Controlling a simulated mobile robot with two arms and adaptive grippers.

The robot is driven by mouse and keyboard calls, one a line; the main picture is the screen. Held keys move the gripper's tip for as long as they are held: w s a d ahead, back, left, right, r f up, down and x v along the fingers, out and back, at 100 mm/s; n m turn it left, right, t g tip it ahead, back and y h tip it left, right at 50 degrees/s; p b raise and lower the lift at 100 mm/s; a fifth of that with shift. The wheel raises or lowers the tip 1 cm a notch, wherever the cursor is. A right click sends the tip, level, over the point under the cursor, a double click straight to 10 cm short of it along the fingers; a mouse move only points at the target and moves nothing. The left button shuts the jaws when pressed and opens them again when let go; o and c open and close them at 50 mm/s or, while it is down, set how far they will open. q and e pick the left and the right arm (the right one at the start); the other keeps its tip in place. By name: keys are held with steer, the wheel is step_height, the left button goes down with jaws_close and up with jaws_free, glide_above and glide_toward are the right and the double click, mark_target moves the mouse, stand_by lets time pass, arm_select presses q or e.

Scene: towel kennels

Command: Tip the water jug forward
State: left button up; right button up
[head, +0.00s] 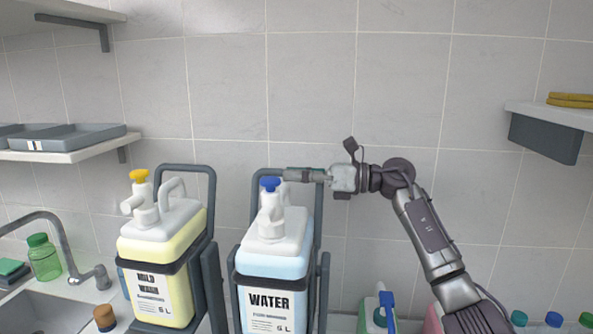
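The water jug (272,262) is a white and pale blue container labelled WATER, with a blue-capped tap on top. It stands upright in a dark tilting cradle (318,222) with a tall looped handle behind the jug. My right gripper (298,174) reaches in from the right at the height of the handle's top bar, just right of the blue cap. Its fingers overlap the bar in the picture; whether they close on it is unclear. My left gripper is out of view.
A second jug (162,250), yellow with a yellow cap, stands in a similar cradle just left. A sink (48,306) with a faucet (72,262) lies farther left. Bottles (378,312) stand low at the right. Wall shelves (555,116) are on both sides.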

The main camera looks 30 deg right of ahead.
steer(key=shift+c, duration=0.2)
jaws_close()
